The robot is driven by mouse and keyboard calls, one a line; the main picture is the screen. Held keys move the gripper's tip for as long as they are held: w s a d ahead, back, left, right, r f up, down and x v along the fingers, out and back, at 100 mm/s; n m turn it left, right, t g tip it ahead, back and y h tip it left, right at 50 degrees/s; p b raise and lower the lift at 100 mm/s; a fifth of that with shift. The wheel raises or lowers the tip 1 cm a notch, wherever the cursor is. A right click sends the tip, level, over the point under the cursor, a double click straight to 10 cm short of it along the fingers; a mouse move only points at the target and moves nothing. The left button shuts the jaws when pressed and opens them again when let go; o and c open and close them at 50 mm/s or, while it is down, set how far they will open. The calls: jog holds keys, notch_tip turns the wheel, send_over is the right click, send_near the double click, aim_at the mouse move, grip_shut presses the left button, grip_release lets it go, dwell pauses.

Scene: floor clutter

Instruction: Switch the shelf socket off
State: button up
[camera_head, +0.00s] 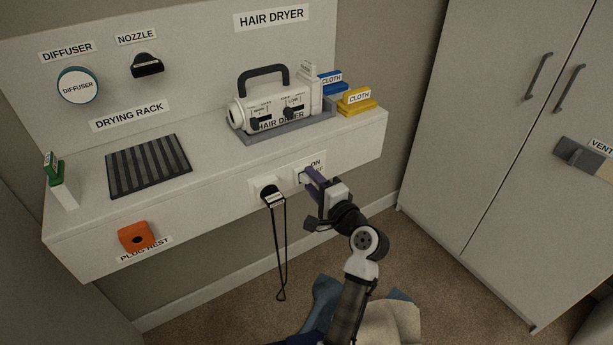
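The shelf socket (262,184) is a white plate on the shelf's front face, with a black plug and a hanging cord loop (281,248) in it. Just right of it is a white switch plate (303,174) with a label partly reading "ON". My gripper (312,184) is at this switch plate, its purple-grey fingers pointing at it and covering much of it. I cannot tell whether the fingers touch the switch, how far apart they are, or which way the switch is set.
An orange plug rest (136,237) is on the front face at left. A wardrobe (495,110) stands at right.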

jog(key=shift+f+b, duration=1.1)
jog(key=shift+f, duration=0.35)
jog(key=shift+r, duration=0.15)
jog(key=v, duration=0.8)
jog(key=shift+r+p, duration=0.35)
dwell(0.5)
